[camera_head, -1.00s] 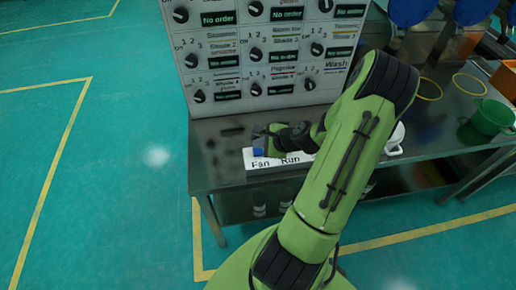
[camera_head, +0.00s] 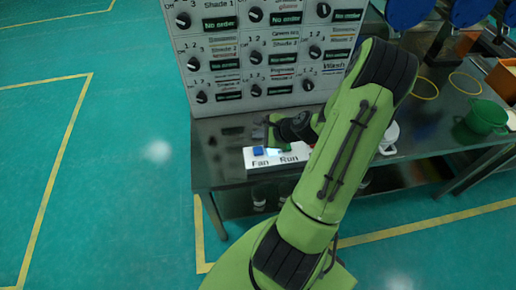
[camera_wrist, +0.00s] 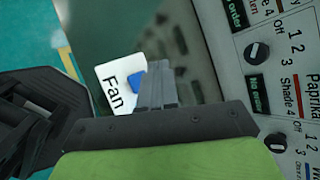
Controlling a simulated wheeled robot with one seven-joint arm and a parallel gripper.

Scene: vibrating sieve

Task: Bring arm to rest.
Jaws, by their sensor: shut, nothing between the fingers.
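My green arm reaches over the dark metal table (camera_head: 225,175) in the head view. My gripper (camera_head: 270,135) is above the white Fan/Run switch box (camera_head: 262,162), near the blue Fan button (camera_head: 259,152). In the wrist view my gripper (camera_wrist: 156,75) shows its fingers together with nothing between them. The blue button (camera_wrist: 138,78) and the word Fan on the box (camera_wrist: 112,92) show just left of the fingers there. The fingers hide part of the box, and I cannot tell whether they touch it.
A control panel (camera_head: 230,75) with several black knobs stands at the back of the table. A green pot (camera_head: 486,117), yellow rings (camera_head: 425,88) and a white item (camera_head: 389,137) are to the right. Open floor (camera_head: 110,180) lies to the left.

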